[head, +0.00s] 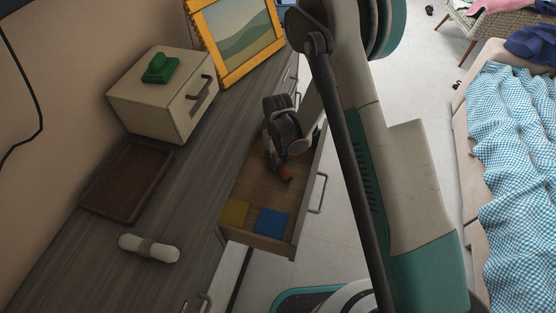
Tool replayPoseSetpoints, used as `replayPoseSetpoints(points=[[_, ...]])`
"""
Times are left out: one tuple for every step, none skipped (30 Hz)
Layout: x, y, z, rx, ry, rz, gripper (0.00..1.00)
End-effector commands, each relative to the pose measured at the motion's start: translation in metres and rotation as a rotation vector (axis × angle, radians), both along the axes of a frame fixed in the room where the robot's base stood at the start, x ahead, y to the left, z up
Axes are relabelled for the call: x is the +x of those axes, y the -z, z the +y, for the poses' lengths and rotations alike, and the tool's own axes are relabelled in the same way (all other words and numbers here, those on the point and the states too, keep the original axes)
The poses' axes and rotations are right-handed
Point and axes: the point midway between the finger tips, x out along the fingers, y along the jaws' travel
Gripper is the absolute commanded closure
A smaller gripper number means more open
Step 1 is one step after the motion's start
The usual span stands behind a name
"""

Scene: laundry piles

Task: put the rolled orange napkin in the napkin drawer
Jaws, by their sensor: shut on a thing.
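The orange napkin (286,174) shows as a small orange end at the tip of my gripper (276,163). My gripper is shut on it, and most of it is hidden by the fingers. Gripper and napkin are over or inside the open drawer (253,182), toward its far part. I cannot tell whether the napkin touches the drawer floor. A yellow folded cloth (235,213) and a blue folded cloth (271,222) lie flat side by side at the drawer's near end.
On the wooden top stand a cream box (150,104) with a green object (161,67), a brown tray (126,180), a white roll with a band (149,248) and a yellow-framed picture (238,38). A bed with a checked cover (515,150) is at the right, with floor between.

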Motion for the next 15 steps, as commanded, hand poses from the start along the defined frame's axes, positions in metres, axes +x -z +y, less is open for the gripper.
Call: replayPoseSetpoints(points=[[-0.0001, -0.0012, 0.0000, 0.000, 0.000, 0.000, 0.95], [-0.0001, -0.0013, 0.0000, 0.000, 0.000, 0.000, 0.95], [-0.0001, -0.0013, 0.0000, 0.000, 0.000, 0.000, 0.95], [-0.0001, -0.0013, 0.0000, 0.000, 0.000, 0.000, 0.95], [-0.0001, -0.0009, 0.0000, 0.000, 0.000, 0.000, 0.95], [-0.0001, 0.0000, 0.0000, 0.000, 0.000, 0.000, 0.95], [-0.0001, 0.0009, 0.0000, 0.000, 0.000, 0.000, 0.95], [-0.0001, 0.0017, 0.0000, 0.000, 0.000, 0.000, 0.95], [-0.0001, 0.0015, 0.0000, 0.000, 0.000, 0.000, 0.64], [-0.0001, 0.0014, 0.0000, 0.000, 0.000, 0.000, 0.57], [-0.0001, 0.0014, 0.0000, 0.000, 0.000, 0.000, 0.51], [-0.0001, 0.0014, 0.0000, 0.000, 0.000, 0.000, 0.51], [-0.0001, 0.0014, 0.0000, 0.000, 0.000, 0.000, 0.51], [-0.0001, 0.0014, 0.0000, 0.000, 0.000, 0.000, 0.51], [-0.0001, 0.0014, 0.0000, 0.000, 0.000, 0.000, 0.51]])
